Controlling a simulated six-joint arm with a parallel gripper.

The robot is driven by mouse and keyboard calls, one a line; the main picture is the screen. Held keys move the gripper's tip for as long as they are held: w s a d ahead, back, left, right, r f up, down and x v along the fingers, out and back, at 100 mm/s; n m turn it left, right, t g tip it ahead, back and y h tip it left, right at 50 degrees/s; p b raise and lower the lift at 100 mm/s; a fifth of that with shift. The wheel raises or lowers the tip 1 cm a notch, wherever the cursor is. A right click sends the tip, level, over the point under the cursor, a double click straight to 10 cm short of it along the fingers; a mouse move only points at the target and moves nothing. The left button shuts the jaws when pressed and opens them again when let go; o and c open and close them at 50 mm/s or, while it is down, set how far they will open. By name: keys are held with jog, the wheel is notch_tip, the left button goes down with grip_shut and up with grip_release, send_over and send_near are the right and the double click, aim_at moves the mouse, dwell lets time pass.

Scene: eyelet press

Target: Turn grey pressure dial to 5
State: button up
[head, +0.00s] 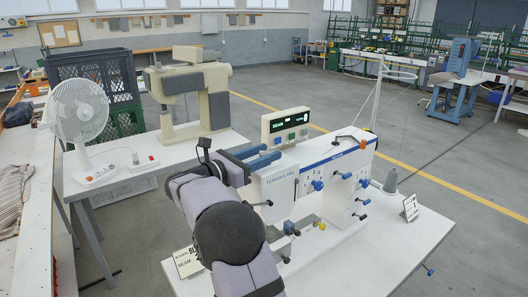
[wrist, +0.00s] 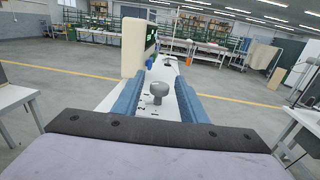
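The grey pressure dial (wrist: 158,91) is a round knob on a short stem on top of the white machine head. In the wrist view it shows between my two blue fingers, with a gap on each side. My gripper (wrist: 161,76) is open and holds nothing. In the head view my gripper (head: 272,152) is over the left end of the white press machine (head: 335,160). The dial cannot be made out there. I cannot read any scale or number on the dial.
A beige display box (head: 285,125) with green digits and coloured buttons rises close behind my fingers. A thread stand and grey cone (head: 391,181) stand at the right. A white fan (head: 78,115) and beige machine (head: 190,90) stand on the left table.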

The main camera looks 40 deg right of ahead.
jog(key=shift+c, duration=0.4)
grip_shut()
